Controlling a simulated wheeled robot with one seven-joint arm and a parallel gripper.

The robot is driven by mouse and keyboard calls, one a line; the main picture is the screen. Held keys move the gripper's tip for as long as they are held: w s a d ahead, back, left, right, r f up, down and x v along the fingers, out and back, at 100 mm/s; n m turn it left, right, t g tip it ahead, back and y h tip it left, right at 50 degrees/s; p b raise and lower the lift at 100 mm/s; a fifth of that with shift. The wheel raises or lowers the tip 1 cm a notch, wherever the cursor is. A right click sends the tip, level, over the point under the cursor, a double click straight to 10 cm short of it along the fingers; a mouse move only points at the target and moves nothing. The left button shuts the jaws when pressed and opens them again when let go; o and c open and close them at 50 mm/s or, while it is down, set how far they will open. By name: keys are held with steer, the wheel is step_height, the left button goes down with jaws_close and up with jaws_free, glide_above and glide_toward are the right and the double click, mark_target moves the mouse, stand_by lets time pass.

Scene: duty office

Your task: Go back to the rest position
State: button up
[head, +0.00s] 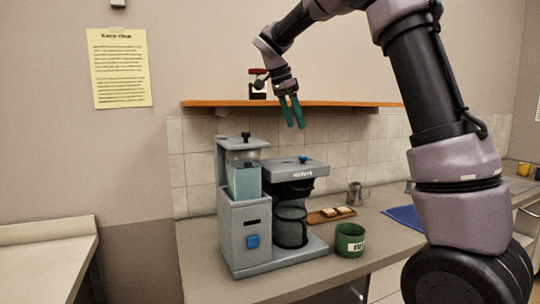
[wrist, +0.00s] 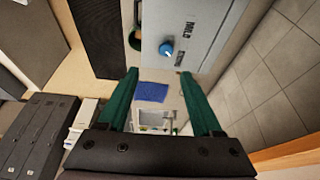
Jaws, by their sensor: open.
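My gripper (head: 292,112) is open and empty, with two green fingers pointing down in front of the wooden shelf, above the coffee machine. It also shows in the wrist view (wrist: 167,98), with nothing between the fingers. My arm reaches in from the upper right, raised over the counter. The grey coffee machine (head: 243,218) stands on the counter below, with a glass jug (head: 291,222) in it. Its top with a blue knob shows in the wrist view (wrist: 205,38).
A green mug (head: 350,240) stands right of the machine. Behind it are a wooden tray (head: 318,217) with small items, a metal pitcher (head: 357,193) and a blue cloth (head: 404,216). The shelf (head: 330,104) and a jar (head: 257,88) on it are close behind my gripper.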

steer(key=s+d+r+n+t+y, duration=0.2)
steer(key=s+d+n+y, duration=0.35)
steer(key=s, duration=0.95)
steer(key=s+d+f+n+t, duration=0.2)
steer(key=s, duration=0.4)
steer(key=s+d+f+n+t, duration=0.1)
steer(key=s+f+n, duration=0.1)
steer(key=s, duration=0.4)
steer(key=shift+s+d+f+t, duration=0.3)
steer(key=shift+d+f+t, duration=0.1)
steer(key=shift+f, duration=0.4)
steer(key=shift+c, duration=0.4)
